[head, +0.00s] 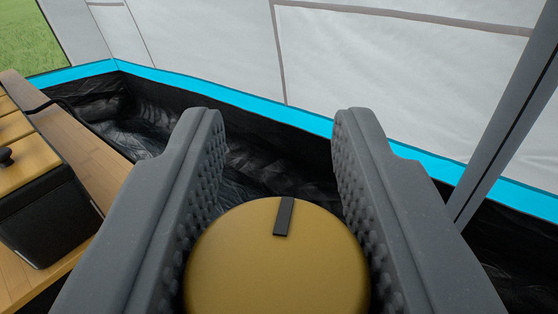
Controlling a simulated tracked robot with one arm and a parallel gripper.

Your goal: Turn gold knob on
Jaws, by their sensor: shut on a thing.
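The gold knob (262,262) is a large round disc at the bottom centre of the head view. A short black marker strip (284,217) on its face lies near its upper edge, slightly right of the middle and tilted a little. My gripper (278,125) has its two grey, studded fingers on either side of the knob, and they are shut on it. The fingertips extend past the knob's far edge. The knob's lower edge and whatever it is mounted on are hidden.
At the left, a wooden table (85,185) carries a black box with a wooden top (48,210). A black cable (50,103) runs behind it. Black tent floor lies beyond the fingers. A grey tent wall (380,75) with a blue band stands behind, and a grey pole (510,120) slants at the right.

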